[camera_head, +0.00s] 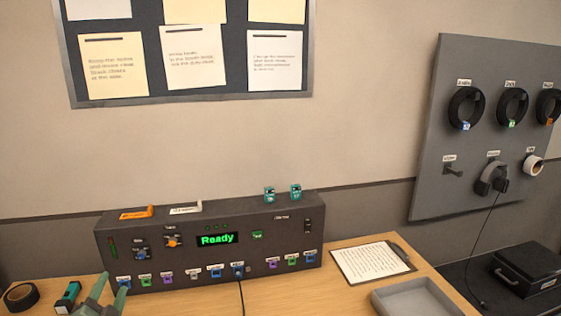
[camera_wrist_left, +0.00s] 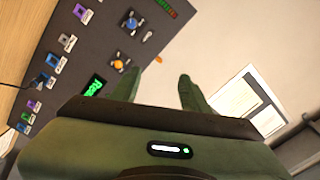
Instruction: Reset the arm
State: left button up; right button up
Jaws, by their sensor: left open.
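My left gripper (camera_head: 109,294) shows at the lower left of the head view, in front of the left end of the lighting console (camera_head: 185,276). Its green fingers are apart and hold nothing. In the left wrist view the open fingers (camera_wrist_left: 167,90) point past the console (camera_wrist_left: 62,25) toward the wall. My right gripper is not in view.
A black tape roll (camera_head: 20,296) and a teal-and-black item (camera_head: 67,296) lie left on the table. A clipboard (camera_head: 372,262) and a grey tray (camera_head: 417,298) lie right. A grey board (camera_head: 433,150) with cable coils hangs at right; a black case (camera_head: 528,268) stands below.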

pick_arm(q)
jog(key=s+d+f+n+g+h, duration=0.2)
jog(key=s+d+f+n+g, duration=0.2)
jog(key=s+d+f+g, duration=0.55)
jog(key=s+d+f+n+g+h, duration=0.15)
jog(key=s+d, duration=0.25)
jog(key=s, duration=0.4)
jog(key=s+d+f+g, duration=0.1)
jog(key=s+d+f, duration=0.2)
jog(key=s, duration=0.6)
jog(key=s+d+f+n+g+h, duration=0.15)
jog(key=s+d, duration=0.25)
jog(key=s, duration=0.4)
notch_tip(320, 180, down, 34)
jog(key=s+g+b, duration=0.2)
jog(key=s+b, duration=0.1)
jog(key=b, duration=0.3)
jog(key=s+a+f+b, duration=0.2)
jog(key=s+f+b, duration=0.2)
jog(key=s+f, duration=1.2)
notch_tip(320, 180, down, 3)
jog(key=shift+a+m+g+y, duration=0.3)
jog(key=shift+a+g, duration=0.05)
jog(key=shift+g, duration=0.1)
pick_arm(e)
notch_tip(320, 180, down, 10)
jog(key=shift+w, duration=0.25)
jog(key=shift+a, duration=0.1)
